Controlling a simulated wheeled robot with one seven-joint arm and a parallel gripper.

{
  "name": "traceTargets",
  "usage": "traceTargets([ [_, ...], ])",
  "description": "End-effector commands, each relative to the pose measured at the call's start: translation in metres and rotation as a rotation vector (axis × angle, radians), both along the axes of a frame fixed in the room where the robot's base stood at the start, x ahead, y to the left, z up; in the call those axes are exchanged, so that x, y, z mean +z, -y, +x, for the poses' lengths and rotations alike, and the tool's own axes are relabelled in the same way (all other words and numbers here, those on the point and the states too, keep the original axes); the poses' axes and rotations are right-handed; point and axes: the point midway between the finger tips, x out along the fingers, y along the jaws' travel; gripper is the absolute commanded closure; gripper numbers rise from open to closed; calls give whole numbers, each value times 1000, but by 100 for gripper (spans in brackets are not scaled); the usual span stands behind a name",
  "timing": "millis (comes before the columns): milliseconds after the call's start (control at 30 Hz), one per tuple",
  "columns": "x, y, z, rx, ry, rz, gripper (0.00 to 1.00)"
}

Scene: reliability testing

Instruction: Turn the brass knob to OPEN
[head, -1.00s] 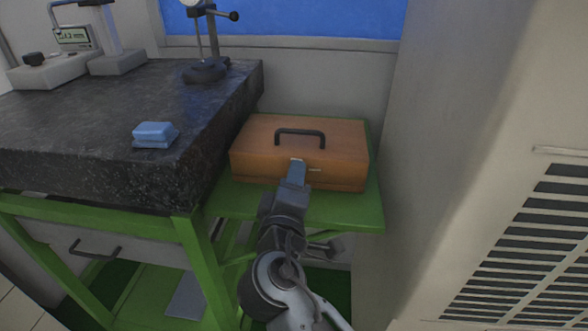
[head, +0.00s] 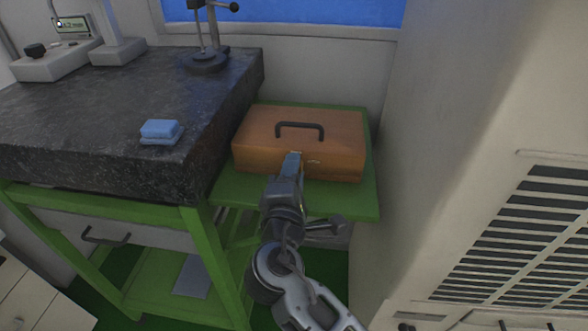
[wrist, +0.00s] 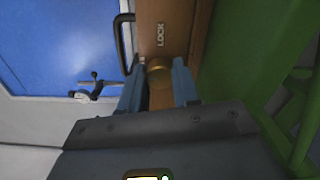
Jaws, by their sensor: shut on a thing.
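An orange-brown case (head: 345,135) with a dark handle (head: 300,126) lies on a green shelf. Its brass knob (wrist: 159,73) shows in the wrist view, on the case face below the word LOCK (wrist: 161,35). My gripper (head: 292,157) reaches the front of the case from below in the head view. In the wrist view my gripper (wrist: 159,84) has one blue-grey finger on each side of the knob and is shut on it. The knob's pointer and any OPEN mark cannot be made out. In the head view my gripper hides the knob.
A dark stone table (head: 60,110) stands left of the case, with a blue block (head: 160,131) and gauge stands on it. The green shelf (head: 345,201) has a bare front strip. A beige vented cabinet (head: 470,120) stands close on the right.

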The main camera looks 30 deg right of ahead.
Motion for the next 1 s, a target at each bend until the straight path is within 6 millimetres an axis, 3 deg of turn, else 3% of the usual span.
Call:
traceTargets([
  [267, -1, -1, 0, 1, -2, 0, 99],
  [300, -1, -1, 0, 2, -2, 0, 65],
  [533, 0, 0, 0, 1, -1, 1, 43],
  [833, -1, -3, -3, 1, 0, 0, 43],
  [1000, -3, -16, -21, 4, -1, 2, 43],
])
